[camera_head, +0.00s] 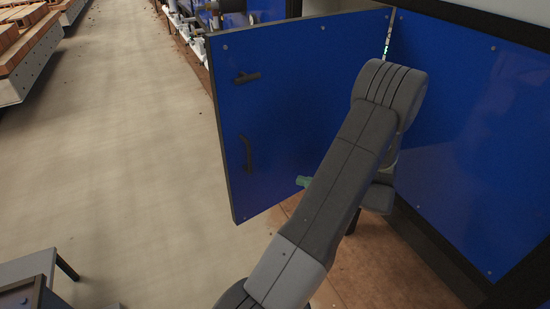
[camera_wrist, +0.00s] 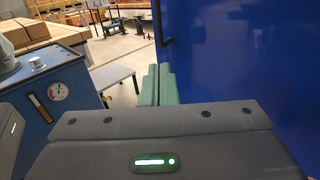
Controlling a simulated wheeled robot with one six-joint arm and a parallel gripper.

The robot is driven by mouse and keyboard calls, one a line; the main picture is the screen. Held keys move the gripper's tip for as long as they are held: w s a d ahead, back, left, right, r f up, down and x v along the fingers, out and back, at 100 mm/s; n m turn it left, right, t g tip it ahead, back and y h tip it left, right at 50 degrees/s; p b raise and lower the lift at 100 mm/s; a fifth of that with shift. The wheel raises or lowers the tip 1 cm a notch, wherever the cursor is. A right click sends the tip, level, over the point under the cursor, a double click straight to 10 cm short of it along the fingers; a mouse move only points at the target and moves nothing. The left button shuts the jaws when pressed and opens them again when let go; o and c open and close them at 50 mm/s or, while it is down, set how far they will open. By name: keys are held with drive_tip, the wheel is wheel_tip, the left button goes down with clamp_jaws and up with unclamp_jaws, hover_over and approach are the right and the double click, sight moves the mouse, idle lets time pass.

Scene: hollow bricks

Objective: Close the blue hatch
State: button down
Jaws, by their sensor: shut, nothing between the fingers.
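The blue hatch (camera_head: 290,95) stands open in the head view, swung out from its hinge edge beside the blue wall panel. Its visible face has a dark latch and a dark bar handle near the free edge. My arm crosses in front of the hatch and hides part of it. My gripper (camera_head: 303,181) shows only as a small green tip near the lower part of this face. In the wrist view, my gripper (camera_wrist: 158,86) has its green fingers together and empty. The hatch (camera_wrist: 240,60) fills the right side there; I cannot tell whether the fingers touch it.
A blue fixed panel (camera_head: 470,130) stands right of the hinge. A grey table (camera_head: 30,268) is at lower left, and pallets of bricks (camera_head: 25,40) at upper left. The concrete floor (camera_head: 130,150) left of the hatch is clear. A gauge (camera_wrist: 58,91) sits on a blue machine.

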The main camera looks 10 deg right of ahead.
drive_tip(key=p+x, duration=0.3)
drive_tip(key=x, duration=1.1)
drive_tip(key=shift+a, duration=0.1)
